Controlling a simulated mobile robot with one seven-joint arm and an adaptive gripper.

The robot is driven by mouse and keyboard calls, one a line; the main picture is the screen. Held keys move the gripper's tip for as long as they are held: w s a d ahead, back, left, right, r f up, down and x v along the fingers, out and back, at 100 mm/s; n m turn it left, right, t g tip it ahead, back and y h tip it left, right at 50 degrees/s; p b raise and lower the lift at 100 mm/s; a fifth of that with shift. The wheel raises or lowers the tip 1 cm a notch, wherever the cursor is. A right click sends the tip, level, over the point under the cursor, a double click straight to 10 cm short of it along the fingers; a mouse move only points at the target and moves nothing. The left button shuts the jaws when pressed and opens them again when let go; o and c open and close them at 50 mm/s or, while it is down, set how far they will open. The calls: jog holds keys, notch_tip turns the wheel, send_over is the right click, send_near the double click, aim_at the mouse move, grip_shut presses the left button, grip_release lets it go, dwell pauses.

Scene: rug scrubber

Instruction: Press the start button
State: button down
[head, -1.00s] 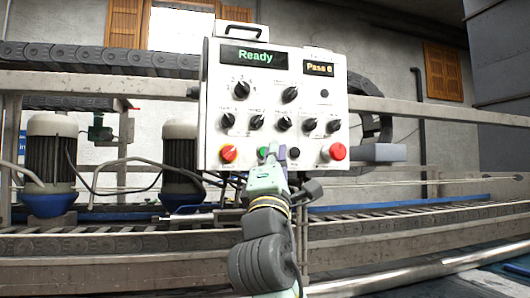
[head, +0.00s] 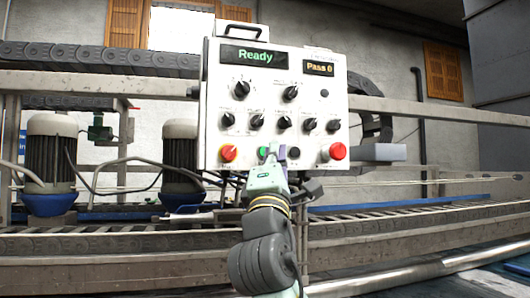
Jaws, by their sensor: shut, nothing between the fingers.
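The white control panel (head: 310,100) faces me, with a green "Ready" display (head: 253,56) and a smaller "Pass 0" display (head: 319,68). A green button (head: 263,153) sits in its bottom row, which I take for the start button; its label is not readable. My gripper (head: 273,150) is shut and empty, with its tip just right of the green button and partly beside it. I cannot tell whether the tip touches the panel. A black button (head: 294,153) is right of the gripper.
Several black knobs (head: 256,122) fill the rows above. A conveyor frame (head: 110,250) runs behind and below.

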jog(key=shift+w, duration=0.1)
jog(key=shift+w+a, duration=0.15)
jog(key=shift+w, duration=0.15)
